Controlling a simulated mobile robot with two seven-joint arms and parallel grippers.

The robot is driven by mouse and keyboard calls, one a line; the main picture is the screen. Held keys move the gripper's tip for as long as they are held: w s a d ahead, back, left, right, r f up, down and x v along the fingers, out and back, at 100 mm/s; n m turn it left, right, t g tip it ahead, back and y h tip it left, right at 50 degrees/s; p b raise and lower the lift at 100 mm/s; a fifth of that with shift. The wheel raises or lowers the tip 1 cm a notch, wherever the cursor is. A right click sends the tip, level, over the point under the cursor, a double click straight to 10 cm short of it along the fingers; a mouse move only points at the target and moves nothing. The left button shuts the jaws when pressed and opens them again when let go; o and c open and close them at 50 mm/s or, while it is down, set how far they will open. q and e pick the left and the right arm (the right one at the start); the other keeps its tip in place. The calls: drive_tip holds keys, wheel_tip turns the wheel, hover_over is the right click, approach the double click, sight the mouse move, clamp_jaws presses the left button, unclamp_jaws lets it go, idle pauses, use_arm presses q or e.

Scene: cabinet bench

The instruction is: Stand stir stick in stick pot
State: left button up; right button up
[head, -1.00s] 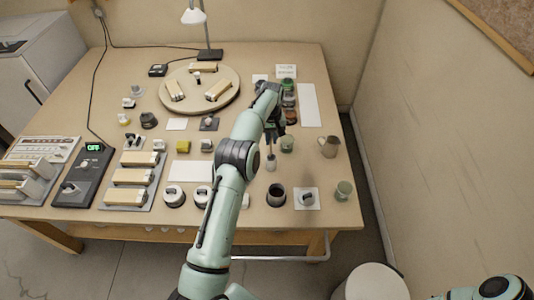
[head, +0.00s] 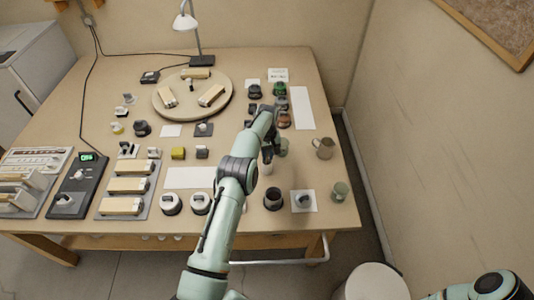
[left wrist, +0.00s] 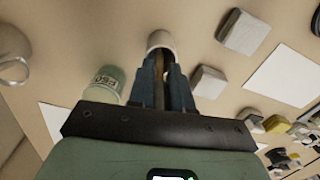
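My left gripper (head: 267,154) points down over the right middle of the bench. In the left wrist view its two dark fingers (left wrist: 161,78) are closed around a thin brownish stir stick (left wrist: 159,64). The stick pot (head: 266,169) is a small pale cup right below the gripper in the head view. In the left wrist view the pot (left wrist: 160,38) is just beyond the fingertips, and the stick's far end overlaps its mouth. How deep the stick sits is hidden. My right gripper is out of view.
A green labelled cup (left wrist: 104,83) stands close beside the left fingers. A dark cup (head: 273,199), a green mug (head: 340,191) and a beige jug (head: 323,148) stand nearby. A white sheet (head: 190,177) lies to the left. The wall is to the right.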

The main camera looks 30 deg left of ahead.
use_arm(q)
drive_tip(key=o, duration=0.3)
wheel_tip(320, 180, up, 11)
drive_tip(key=shift+w+a+r, duration=0.1)
drive_tip(key=shift+r, duration=0.6)
idle(0.4)
